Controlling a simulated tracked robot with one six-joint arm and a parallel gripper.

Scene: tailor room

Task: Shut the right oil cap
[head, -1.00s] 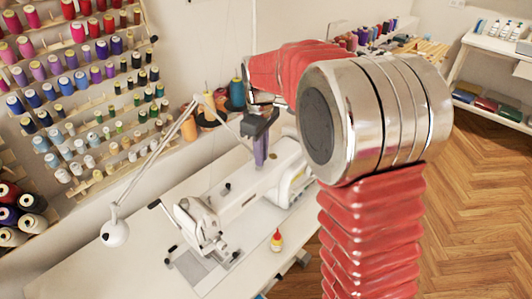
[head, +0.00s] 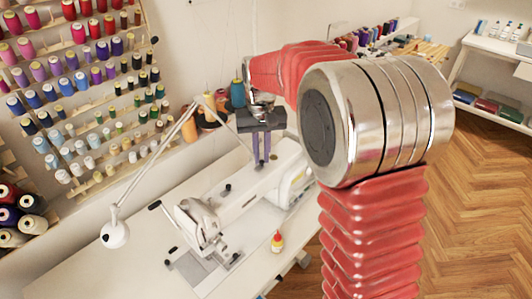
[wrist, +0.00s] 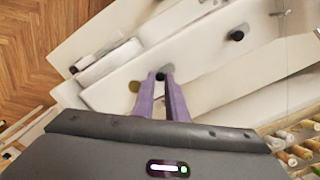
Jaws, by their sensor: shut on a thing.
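The white sewing machine (head: 246,196) stands on the pale table. My gripper (head: 261,162) points down onto the top of its arm, at the right part. In the wrist view, the purple fingers of my gripper (wrist: 160,77) are closed on a small black cap, the right oil cap (wrist: 160,76). The fingers hide part of it, and I cannot tell how far it is turned. A second black cap, the left one (head: 228,187), stands apart on the machine top. It also shows in the wrist view (wrist: 237,35).
A white lamp (head: 115,234) on a thin jointed arm stands left of the machine. Thread spools (head: 237,93) stand close behind my gripper. A small yellow bottle with a red tip (head: 277,242) stands on the table in front. The table's front left is clear.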

